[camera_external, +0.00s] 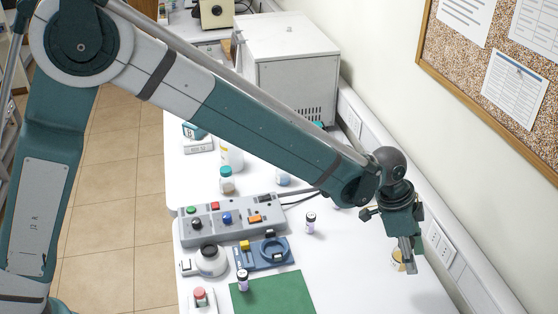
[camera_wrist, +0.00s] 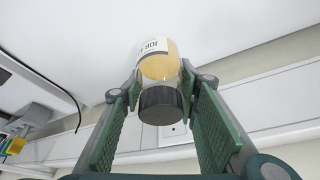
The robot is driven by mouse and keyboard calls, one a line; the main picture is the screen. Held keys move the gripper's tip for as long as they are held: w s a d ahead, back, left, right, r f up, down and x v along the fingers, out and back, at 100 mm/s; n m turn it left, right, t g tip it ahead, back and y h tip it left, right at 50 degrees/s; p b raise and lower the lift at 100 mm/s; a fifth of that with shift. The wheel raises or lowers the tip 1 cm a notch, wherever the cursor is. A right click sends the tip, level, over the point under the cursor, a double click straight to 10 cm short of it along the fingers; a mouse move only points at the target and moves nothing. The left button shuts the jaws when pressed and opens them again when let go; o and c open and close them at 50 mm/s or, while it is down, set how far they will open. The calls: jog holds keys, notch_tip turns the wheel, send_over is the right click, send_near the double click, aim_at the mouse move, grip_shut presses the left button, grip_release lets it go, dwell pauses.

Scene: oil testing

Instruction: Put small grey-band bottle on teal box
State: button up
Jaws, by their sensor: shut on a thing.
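My gripper (camera_wrist: 163,100) is shut on a small bottle with a dark grey cap (camera_wrist: 159,105), yellow contents and a white label with dark print and a dark line. In the external view, my gripper (camera_external: 408,268) is at the right of the bench, by the wall, and the bottle (camera_external: 396,258) shows partly behind the fingers as a pale yellow shape. A small teal-and-white box (camera_external: 194,130) with a letter on it is at the bench's far left. I cannot tell whether the held bottle touches the bench.
A grey button panel (camera_external: 232,219), a blue fixture (camera_external: 263,253) and a green mat (camera_external: 272,294) fill the middle front. Small vials stand at the centre (camera_external: 311,223) and on the mat's edge (camera_external: 243,281). A large white cabinet (camera_external: 288,65) stands behind. The right front bench is clear.

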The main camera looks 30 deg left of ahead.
jog(key=w+a+r+n+t+y+p, duration=0.1)
jog(key=w+a+r+n, duration=0.15)
jog(key=w+a, duration=0.9)
jog(key=w+a+r+n+t+p, duration=0.1)
jog(key=w+a+n, duration=0.35)
jog(key=a, duration=1.15)
jog(key=w+a+r+n+t+y, duration=0.1)
jog(key=w+a+r, duration=0.1)
jog(key=w+a, duration=1)
jog(key=w+a+r+n+y+p, duration=0.1)
jog(key=a+n, duration=0.2)
jog(key=a, duration=1.1)
jog(key=w+a+r+n+y, duration=0.1)
jog(key=a+r+n, duration=0.1)
jog(key=a, duration=1.2)
notch_tip(320, 180, up, 3)
jog(key=n+y+p, duration=0.1)
jog(key=n+p, duration=0.1)
jog(key=n, duration=0.2)
send_over(190, 126)
jog(key=w+a, duration=0.3)
jog(key=w, duration=0.2)
jog(key=shift+w+a+f, duration=0.1)
jog(key=shift+w+a, duration=0.05)
jog(key=shift+f, duration=3.15)
jog(key=shift+f, duration=0.1)
jog(key=shift+f, duration=1.8)
